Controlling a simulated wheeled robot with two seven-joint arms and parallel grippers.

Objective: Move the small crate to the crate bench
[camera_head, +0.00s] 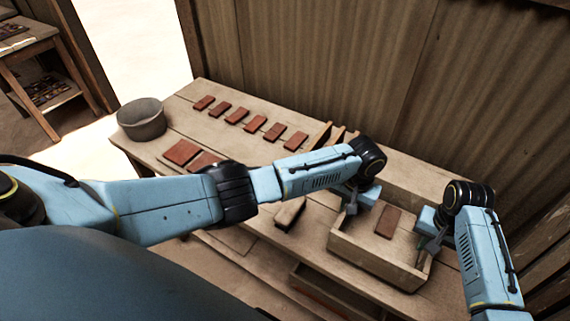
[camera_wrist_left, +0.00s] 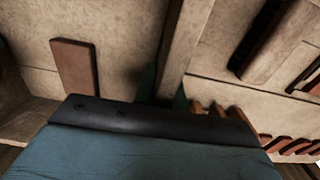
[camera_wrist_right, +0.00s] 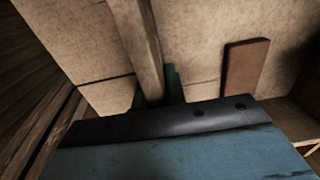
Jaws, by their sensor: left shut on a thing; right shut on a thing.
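The small crate (camera_head: 375,262) is an open wooden box at the right end of the workbench, with one red-brown tile (camera_head: 388,221) inside. My left gripper (camera_head: 352,205) is shut on its left wall (camera_wrist_left: 184,45). My right gripper (camera_head: 432,243) is shut on its right wall (camera_wrist_right: 138,40). The tile also shows in the left wrist view (camera_wrist_left: 75,66) and in the right wrist view (camera_wrist_right: 244,66). The fingertips are partly hidden in both wrist views. I cannot tell whether the crate touches the bench top. I cannot tell which surface is the crate bench.
The wooden workbench (camera_head: 180,105) holds a row of several red tiles (camera_head: 237,115), two larger tiles at its front, a grey bucket (camera_head: 143,118) and a wooden block (camera_head: 290,213). A corrugated wall (camera_head: 330,70) stands behind. A side table (camera_head: 30,42) with tiles stands far left.

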